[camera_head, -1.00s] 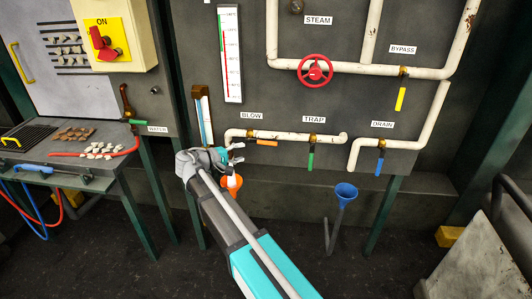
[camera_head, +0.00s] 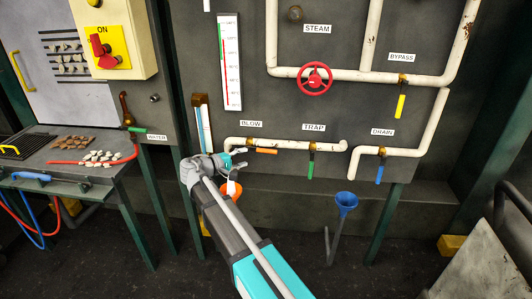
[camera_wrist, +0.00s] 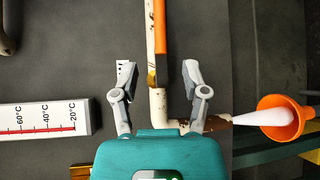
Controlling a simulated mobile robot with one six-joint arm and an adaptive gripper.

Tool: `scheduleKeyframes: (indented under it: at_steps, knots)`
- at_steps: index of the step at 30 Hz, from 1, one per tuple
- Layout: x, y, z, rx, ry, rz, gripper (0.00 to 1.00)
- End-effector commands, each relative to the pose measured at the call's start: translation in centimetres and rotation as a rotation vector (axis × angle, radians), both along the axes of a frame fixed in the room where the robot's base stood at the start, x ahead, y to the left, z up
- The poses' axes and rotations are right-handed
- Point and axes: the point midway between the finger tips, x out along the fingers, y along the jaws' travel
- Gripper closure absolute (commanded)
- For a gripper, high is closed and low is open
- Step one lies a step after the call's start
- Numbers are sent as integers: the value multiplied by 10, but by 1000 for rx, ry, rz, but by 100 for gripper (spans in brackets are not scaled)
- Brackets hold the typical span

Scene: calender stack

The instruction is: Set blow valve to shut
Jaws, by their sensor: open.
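The blow valve's orange lever (camera_head: 266,151) lies level, along the rusty white pipe (camera_head: 290,145), beneath the BLOW label (camera_head: 251,124). In the wrist view the orange lever (camera_wrist: 160,28) runs up the picture beside the pipe, from a brass valve body (camera_wrist: 152,78). My gripper (camera_head: 238,158) is at the pipe's left end, just left of the lever. In the wrist view my gripper (camera_wrist: 158,72) is open and empty, with one finger on each side of the pipe and valve body. The lever extends beyond the fingertips. I cannot tell whether the fingers touch anything.
An orange funnel (camera_head: 231,188) sits just below my gripper. The trap's green lever (camera_head: 311,169) and the drain's blue lever (camera_head: 379,174) hang down to the right. A thermometer (camera_wrist: 42,116) is close on the left. A blue funnel (camera_head: 346,201) stands lower right.

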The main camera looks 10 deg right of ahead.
Motion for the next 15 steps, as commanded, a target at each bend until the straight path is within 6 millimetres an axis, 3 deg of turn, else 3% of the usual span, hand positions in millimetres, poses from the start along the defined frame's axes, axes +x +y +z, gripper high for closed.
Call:
scheduleKeyframes:
  at_steps: [15]
  knots:
    - [34,-68,-13,0,1,-3,42]
